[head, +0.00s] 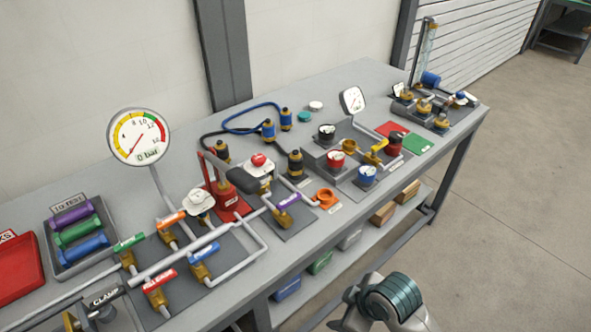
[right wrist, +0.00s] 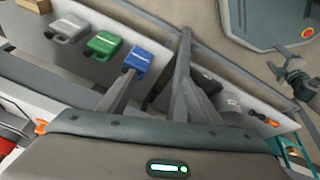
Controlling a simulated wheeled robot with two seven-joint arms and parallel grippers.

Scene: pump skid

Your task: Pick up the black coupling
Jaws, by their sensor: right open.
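Two black couplings with gold bands sit on the bench in the head view, at the ends of a black hose. One black coupling (head: 294,163) stands near the middle, right of the red hand pump. The other black coupling (head: 222,151) stands farther back to the left. I cannot tell which one the task means. My right gripper (right wrist: 157,76) is open and empty in the right wrist view. My right arm shows at the bottom of the head view, in front of the bench edge and away from both couplings. My left gripper is not in view.
Blue couplings (head: 268,130) on a blue hose stand close behind. The red hand pump (head: 224,190) and its dark handle are left of the nearer coupling. A purple-handled valve (head: 287,201) stands in front. The lower shelf holds a green can (right wrist: 103,46) and others.

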